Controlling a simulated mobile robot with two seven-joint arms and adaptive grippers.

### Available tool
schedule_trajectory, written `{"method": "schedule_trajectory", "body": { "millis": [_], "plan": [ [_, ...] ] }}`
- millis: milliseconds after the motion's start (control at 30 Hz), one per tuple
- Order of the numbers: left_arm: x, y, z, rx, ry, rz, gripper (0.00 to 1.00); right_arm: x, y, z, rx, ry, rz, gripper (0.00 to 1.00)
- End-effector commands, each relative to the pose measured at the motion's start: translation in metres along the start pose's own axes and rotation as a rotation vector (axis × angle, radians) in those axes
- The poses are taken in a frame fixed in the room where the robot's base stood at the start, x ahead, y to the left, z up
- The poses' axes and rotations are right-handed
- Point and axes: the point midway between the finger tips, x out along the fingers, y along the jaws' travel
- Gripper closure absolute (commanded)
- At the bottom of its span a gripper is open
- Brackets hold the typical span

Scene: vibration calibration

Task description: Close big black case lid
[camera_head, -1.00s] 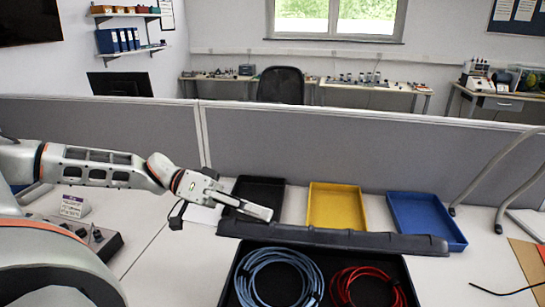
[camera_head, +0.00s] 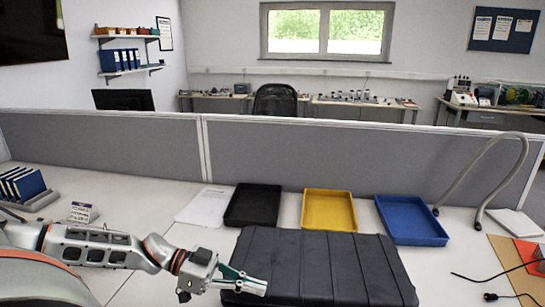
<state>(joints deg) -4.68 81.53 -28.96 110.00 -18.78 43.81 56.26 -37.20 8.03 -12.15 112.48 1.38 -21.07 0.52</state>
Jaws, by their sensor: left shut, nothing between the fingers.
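The big black case (camera_head: 335,265) is on the table at the bottom middle. Its ribbed lid is down, and the inside of the case is hidden. My left gripper (camera_head: 262,288) is shut and empty, at the left part of the lid near the bottom of the view. I cannot tell whether its fingers touch the lid. My right gripper is not in view.
Behind the case stand a black tray (camera_head: 236,219), a yellow tray (camera_head: 311,224) and a blue tray (camera_head: 436,241). A grey divider (camera_head: 300,158) runs behind them. A curved lamp arm (camera_head: 523,150) and cables (camera_head: 490,277) are at the right.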

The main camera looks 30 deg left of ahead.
Motion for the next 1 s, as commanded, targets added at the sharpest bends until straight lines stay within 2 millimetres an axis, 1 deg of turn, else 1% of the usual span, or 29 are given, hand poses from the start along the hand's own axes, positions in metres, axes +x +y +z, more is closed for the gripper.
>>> {"method": "schedule_trajectory", "body": {
  "millis": [100, 200, 600, 833, 933, 1000],
  "plan": [
    [0.003, -0.001, 0.011, -0.001, 0.001, 0.001, 1.0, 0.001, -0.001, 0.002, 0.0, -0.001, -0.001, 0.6],
    [0.004, -0.002, 0.017, -0.001, 0.0, 0.0, 1.0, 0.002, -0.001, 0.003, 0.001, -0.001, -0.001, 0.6],
    [0.005, -0.001, 0.026, -0.005, -0.006, 0.002, 1.0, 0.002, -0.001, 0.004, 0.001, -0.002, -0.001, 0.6],
    [0.005, -0.001, 0.027, -0.006, -0.009, 0.002, 1.0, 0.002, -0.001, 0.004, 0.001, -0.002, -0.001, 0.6],
    [0.003, -0.001, 0.021, -0.004, -0.008, 0.001, 1.0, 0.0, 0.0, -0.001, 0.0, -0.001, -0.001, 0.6],
    [0.0, -0.001, 0.014, -0.003, -0.007, 0.0, 1.0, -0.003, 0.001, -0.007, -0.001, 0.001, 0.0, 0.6]
  ]
}}
